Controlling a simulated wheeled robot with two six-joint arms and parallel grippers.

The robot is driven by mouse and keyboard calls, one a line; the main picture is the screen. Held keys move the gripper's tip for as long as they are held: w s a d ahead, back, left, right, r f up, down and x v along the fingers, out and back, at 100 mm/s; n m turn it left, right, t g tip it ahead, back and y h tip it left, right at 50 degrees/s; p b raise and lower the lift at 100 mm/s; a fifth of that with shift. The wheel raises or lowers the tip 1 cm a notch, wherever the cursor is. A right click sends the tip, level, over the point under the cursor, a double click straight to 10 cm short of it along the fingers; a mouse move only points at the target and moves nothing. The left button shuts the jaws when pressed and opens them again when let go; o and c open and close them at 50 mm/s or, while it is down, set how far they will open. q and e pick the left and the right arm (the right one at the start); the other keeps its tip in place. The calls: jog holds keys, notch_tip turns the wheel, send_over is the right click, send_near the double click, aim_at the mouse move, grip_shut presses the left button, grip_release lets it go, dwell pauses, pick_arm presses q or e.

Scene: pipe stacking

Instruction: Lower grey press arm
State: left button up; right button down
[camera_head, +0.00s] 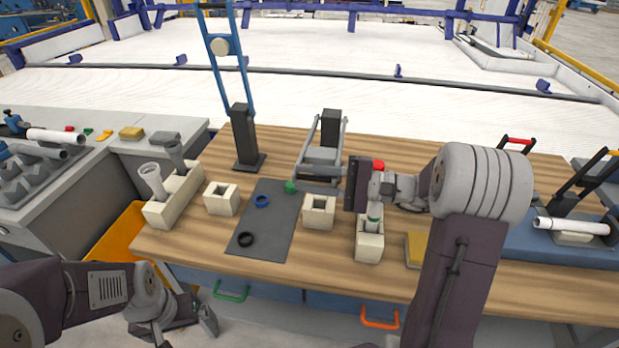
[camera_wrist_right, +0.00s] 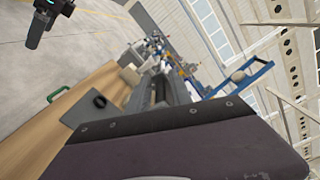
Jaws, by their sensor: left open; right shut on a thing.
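The grey press (camera_head: 321,156) stands mid-table, in front of its black post (camera_head: 331,126). Its two-bar arm (camera_head: 308,143) slopes down toward the table front, with a crossbar low at the near end. My right gripper (camera_head: 343,180) is at the right end of that crossbar and shut on the arm; its own dark body hides the exact contact. In the right wrist view the grip is not clear, as my dark gripper body fills the lower part. My left gripper (camera_head: 207,318) is open and empty, low in front of the table's left side.
A blue press arm (camera_head: 228,62) stands raised at the left. A dark mat (camera_head: 268,228) holds a blue ring (camera_head: 262,201) and a black ring (camera_head: 246,240). Beige blocks (camera_head: 222,205) (camera_head: 319,217) stand beside it. Another block (camera_head: 369,247) holds a pipe under my right wrist.

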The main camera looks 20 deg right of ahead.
jog(key=c, duration=1.5)
grip_release()
jog(key=shift+o, duration=0.2)
jog(key=shift+w+f, duration=0.15)
jog(key=shift+w, duration=0.2)
jog(key=v, duration=0.9)
